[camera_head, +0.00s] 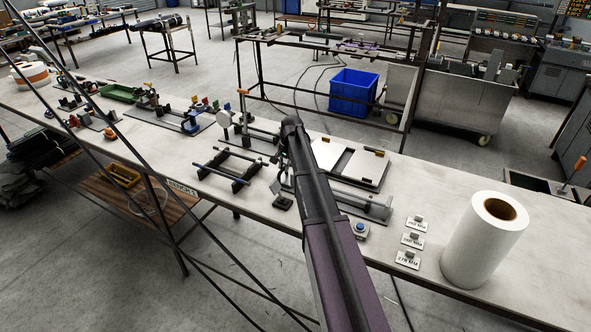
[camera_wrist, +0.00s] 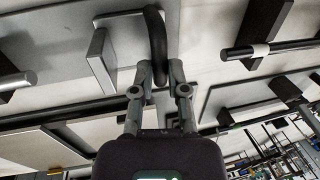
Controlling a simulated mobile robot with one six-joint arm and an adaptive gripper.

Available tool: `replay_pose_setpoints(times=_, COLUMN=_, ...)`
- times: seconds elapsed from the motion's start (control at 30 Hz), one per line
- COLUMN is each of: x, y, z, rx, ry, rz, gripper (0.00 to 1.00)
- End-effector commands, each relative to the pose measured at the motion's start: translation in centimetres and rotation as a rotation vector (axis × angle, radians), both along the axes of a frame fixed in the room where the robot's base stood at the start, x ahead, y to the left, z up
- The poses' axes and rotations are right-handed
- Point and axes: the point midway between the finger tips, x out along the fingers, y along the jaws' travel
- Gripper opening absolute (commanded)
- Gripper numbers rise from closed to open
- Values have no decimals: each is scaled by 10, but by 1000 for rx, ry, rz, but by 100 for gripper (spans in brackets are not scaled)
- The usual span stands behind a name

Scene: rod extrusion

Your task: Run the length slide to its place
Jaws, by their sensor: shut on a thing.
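In the wrist view my gripper (camera_wrist: 161,72) is closed around the lower end of a dark curved handle (camera_wrist: 155,38). I take this to be the grip of the length slide. A grey upright block (camera_wrist: 103,60) stands just left of it, on a pale plate; I cannot tell whether they are joined. In the head view my arm runs up over the bench and hides most of the gripper and the slide. A grey rail with an end block (camera_head: 379,210) shows right of the arm. Three length signs (camera_head: 412,240) stand farther right.
A white roll (camera_head: 484,240) stands at the bench's right. A black two-bar stand (camera_head: 238,168) lies left of my arm, and a flat framed plate (camera_head: 352,163) lies behind it. A blue button box (camera_head: 360,229) sits near the front edge. A strip of bench right of the signs is clear.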

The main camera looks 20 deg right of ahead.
Motion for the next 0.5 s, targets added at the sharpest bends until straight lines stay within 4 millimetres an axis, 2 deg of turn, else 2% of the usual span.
replay_pose_setpoints(times=0.03, x=8, y=5, z=0, rx=1, ry=0, rz=2, gripper=0)
replay_pose_setpoints(times=0.1, x=12, y=8, z=0, rx=1, ry=-2, rz=1, gripper=0)
replay_pose_setpoints(times=0.4, x=14, y=11, z=0, rx=5, ry=-6, rz=1, gripper=0)
replay_pose_setpoints(times=0.43, x=14, y=11, z=0, rx=5, ry=-6, rz=1, gripper=26)
replay_pose_setpoints(times=0.5, x=14, y=11, z=0, rx=5, ry=-6, rz=1, gripper=46)
